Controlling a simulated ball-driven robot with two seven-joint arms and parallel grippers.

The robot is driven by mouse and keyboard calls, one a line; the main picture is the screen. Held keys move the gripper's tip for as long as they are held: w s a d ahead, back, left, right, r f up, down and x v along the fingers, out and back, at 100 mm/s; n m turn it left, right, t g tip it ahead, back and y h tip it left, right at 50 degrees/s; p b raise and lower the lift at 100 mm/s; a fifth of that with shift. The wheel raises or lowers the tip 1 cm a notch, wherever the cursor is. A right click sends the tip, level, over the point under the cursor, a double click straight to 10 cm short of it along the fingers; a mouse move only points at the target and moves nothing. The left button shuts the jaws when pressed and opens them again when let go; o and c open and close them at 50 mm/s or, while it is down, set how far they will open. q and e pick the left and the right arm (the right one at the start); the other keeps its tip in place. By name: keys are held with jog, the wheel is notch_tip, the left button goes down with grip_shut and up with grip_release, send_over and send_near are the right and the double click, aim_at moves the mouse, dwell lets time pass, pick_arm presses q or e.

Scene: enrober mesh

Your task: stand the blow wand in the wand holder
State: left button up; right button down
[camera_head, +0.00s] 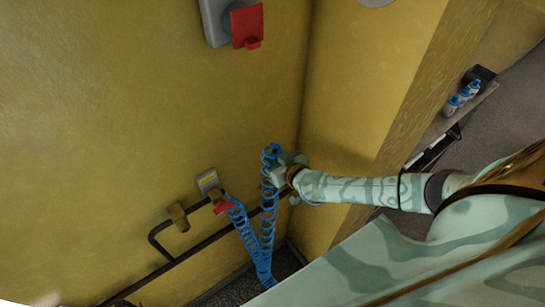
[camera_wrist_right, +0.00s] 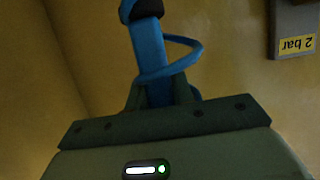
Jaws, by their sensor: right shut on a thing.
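My right gripper (camera_head: 284,170) comes in from the right in the head view. It is shut on the blue blow wand (camera_head: 271,152), in front of the yellow wall. In the right wrist view the wand (camera_wrist_right: 150,55) stands up between the fingers of the gripper (camera_wrist_right: 160,95), with a dark part at its top. A loop of blue hose circles it. A coiled blue hose (camera_head: 267,225) hangs below the wand. I cannot tell surely which fitting is the wand holder; a brown block (camera_head: 178,217) sits on the wall. My left gripper is not in view.
A dark rail (camera_head: 155,268) runs along the wall. A grey and red box (camera_head: 247,25) is higher up. The wrist view shows a "2 bar" label (camera_wrist_right: 296,44).

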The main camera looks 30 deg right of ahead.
notch_tip(320, 180, down, 11)
jog(key=b, duration=0.7)
jog(key=shift+b, duration=0.3)
dwell(0.6)
jog(key=shift+r, duration=0.15)
jog(key=c, duration=1.1)
grip_release()
jog(key=shift+s, duration=0.15)
jog(key=p+v, duration=0.4)
jog(key=v, duration=1.2)
